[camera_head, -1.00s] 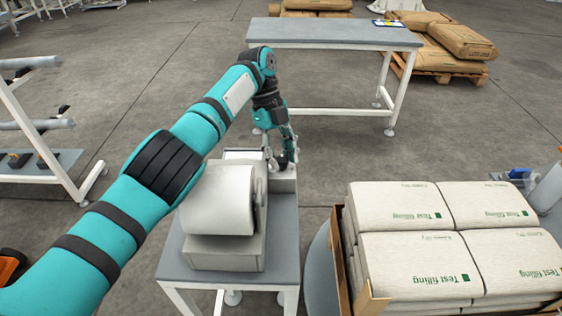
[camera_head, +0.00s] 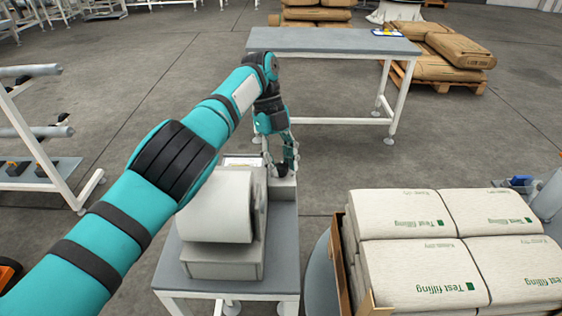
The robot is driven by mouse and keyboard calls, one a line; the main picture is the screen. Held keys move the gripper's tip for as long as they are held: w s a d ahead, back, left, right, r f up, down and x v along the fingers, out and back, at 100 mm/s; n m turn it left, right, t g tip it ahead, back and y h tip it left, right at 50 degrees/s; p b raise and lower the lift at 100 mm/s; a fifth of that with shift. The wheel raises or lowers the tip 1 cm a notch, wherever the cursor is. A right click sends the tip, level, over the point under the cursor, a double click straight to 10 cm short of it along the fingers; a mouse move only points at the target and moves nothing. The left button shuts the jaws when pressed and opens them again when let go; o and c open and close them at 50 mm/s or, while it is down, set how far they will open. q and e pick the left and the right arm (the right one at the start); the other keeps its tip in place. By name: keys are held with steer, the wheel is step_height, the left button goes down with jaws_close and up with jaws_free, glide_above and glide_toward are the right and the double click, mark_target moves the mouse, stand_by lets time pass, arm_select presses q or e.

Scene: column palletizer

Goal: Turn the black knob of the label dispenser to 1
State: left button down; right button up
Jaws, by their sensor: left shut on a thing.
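The label dispenser (camera_head: 222,262) is a grey-white machine with a large pale roll (camera_head: 214,206), standing on a small grey table. My left arm reaches over it from the left. My left gripper (camera_head: 281,168) points down at the dispenser's far right block (camera_head: 283,187) and is shut on the black knob there. The fingers cover most of the knob, so its pointer and the number scale cannot be read. My right gripper is not in view.
A box of stacked white "Test filling" bags (camera_head: 410,262) stands close on the right. A grey table (camera_head: 330,40) is behind, with brown sacks (camera_head: 455,50) on a pallet beyond. A white rack (camera_head: 40,140) stands at left. Open floor lies between.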

arm_select(q)
steer(key=c, duration=1)
jaws_free()
steer(key=shift+o, duration=0.2)
